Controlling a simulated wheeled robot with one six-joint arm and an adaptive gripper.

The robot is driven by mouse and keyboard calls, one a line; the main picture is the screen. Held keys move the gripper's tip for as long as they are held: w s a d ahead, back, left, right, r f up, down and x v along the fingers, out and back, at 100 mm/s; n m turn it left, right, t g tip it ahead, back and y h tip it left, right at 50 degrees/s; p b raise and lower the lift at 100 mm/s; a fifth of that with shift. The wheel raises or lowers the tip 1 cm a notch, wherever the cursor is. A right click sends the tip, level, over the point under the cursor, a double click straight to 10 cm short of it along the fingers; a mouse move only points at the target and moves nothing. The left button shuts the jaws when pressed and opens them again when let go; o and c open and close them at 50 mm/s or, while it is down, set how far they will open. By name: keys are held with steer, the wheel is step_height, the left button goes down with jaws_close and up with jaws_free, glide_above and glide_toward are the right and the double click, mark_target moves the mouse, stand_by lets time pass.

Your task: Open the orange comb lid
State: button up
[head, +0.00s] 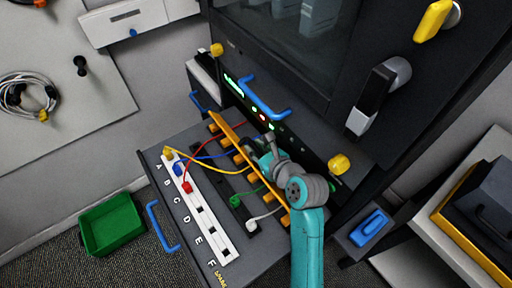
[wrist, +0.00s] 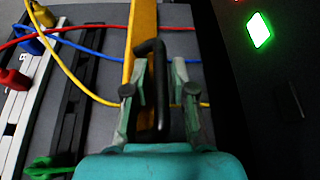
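The orange comb lid (head: 228,131) is a long narrow bar running along the drawer, beside a dark slotted strip; my arm hides part of it. In the wrist view the orange lid (wrist: 146,25) runs up the middle, with a black loop handle (wrist: 159,60) on it. My gripper (wrist: 158,92) has its two fingers apart, one on either side of the handle, with a visible gap at the right finger. Contact at the left finger is unclear. In the head view my gripper (head: 262,158) is over the lid. Red, blue and yellow cables pass by the lid.
A white strip (head: 197,208) lettered A to F holds yellow, blue and red plugs. The black cabinet (head: 330,150) rises close beyond the lid. A green bin (head: 110,222) sits on the floor at left.

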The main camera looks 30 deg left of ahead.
steer(key=v, duration=1.2)
